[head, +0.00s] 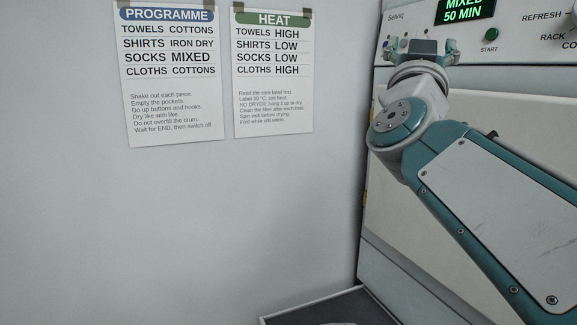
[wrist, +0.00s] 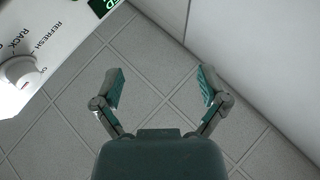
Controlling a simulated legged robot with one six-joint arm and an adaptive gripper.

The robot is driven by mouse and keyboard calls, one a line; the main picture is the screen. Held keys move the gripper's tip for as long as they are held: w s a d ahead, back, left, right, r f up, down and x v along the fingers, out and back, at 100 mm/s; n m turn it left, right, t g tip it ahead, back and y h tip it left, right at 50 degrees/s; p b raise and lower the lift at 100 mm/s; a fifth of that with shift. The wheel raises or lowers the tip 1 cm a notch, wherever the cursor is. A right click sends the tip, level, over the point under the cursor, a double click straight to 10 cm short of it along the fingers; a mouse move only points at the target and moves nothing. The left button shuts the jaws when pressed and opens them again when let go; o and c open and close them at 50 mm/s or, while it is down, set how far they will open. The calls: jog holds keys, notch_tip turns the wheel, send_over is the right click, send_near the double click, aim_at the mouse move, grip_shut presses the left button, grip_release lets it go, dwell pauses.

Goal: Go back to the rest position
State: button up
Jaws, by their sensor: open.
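My gripper (head: 420,46) is open and empty in front of the dryer's control panel (head: 404,20) in the head view. Its two fingers stand wide apart in the wrist view (wrist: 161,86), with nothing between them. My arm reaches up to it from the lower right and hides part of the dryer front (head: 530,125). The green display (head: 465,10) reads MIXED and 50 MIN, cut off at the top.
A PROGRAMME sheet (head: 172,75) and a HEAT sheet (head: 273,70) hang on the pale wall (head: 220,220). A dark tray-like thing (head: 350,308) shows at the bottom edge. In the wrist view, a white dial (wrist: 20,72) is at the left and a grey tiled surface (wrist: 60,130) lies beyond the fingers.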

jog(key=s+a+f+n+g+y, duration=0.1)
jog(key=a+f+n+g+y, duration=0.2)
jog(key=f, duration=0.4)
jog(key=s+a+f+n+g+y, duration=0.1)
jog(key=f+n+y, duration=0.1)
jog(key=f+y, duration=0.45)
jog(key=s+a+f+n+g+y, duration=0.1)
jog(key=a+f+n+g+y, duration=0.15)
jog(key=f, duration=0.65)
jog(key=s+d+f+m+g, duration=0.1)
jog(key=s+f+g, duration=0.4)
jog(key=s+f, duration=0.3)
jog(key=s+d+f+m+g+h, duration=0.1)
jog(key=s+f+g, duration=0.4)
jog(key=f, duration=1.1)
jog(key=s+d, duration=0.1)
jog(key=s, duration=0.2)
jog(key=shift+s+f+h, duration=0.3)
jog(key=shift+s+f, duration=0.05)
jog(key=shift+s, duration=0.05)
